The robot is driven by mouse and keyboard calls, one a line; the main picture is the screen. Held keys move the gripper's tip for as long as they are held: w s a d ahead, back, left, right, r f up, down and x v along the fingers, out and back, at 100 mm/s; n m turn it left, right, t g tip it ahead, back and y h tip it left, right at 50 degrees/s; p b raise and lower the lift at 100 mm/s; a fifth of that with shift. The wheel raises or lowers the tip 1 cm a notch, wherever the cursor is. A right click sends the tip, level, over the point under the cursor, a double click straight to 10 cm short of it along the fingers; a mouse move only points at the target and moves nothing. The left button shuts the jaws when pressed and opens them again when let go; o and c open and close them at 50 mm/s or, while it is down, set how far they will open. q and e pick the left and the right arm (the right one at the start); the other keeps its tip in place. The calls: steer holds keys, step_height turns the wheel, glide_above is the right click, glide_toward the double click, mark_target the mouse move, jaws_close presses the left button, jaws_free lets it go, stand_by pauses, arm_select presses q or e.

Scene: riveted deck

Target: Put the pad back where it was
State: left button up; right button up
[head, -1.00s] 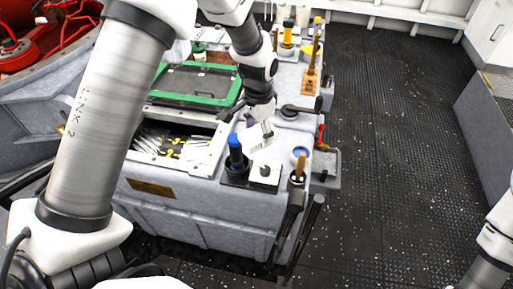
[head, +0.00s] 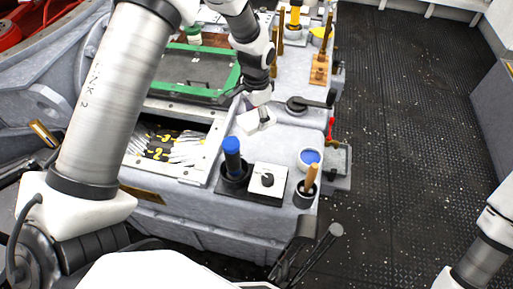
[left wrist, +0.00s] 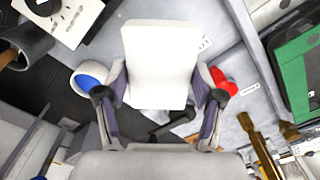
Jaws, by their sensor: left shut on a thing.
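The pad (left wrist: 160,60), a plain white block with a rectangular face, is between the two fingers of my left gripper (left wrist: 160,105) in the left wrist view. The fingers press on its left and right sides. In the head view my left gripper (head: 262,113) is over the grey bench top, with the white pad (head: 256,122) under it. I cannot tell whether the pad touches the bench. My right gripper is out of view; only part of that arm shows at the lower right.
On the grey bench (head: 290,136) stand a blue-handled tool (head: 232,158) in a black holder, a white plate with a black knob (head: 257,187) and a white cup with blue inside (head: 309,157).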

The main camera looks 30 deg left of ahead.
mark_target(256, 146)
arm_select(q)
step_height(256, 146, down, 11)
steer(key=shift+r+p, duration=0.15)
steer(key=shift+p, duration=0.5)
steer(key=shift+w+a+f, duration=0.1)
steer(key=shift+f, duration=0.3)
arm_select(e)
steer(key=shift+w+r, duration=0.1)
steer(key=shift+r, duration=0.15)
arm_select(q)
steer(key=o, duration=1.1)
steer(key=shift+f, duration=0.1)
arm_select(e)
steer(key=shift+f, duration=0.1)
arm_select(q)
steer(key=shift+r, duration=0.4)
step_height(256, 146, up, 12)
steer(key=shift+f+b, duration=0.2)
steer(key=shift+b, duration=0.55)
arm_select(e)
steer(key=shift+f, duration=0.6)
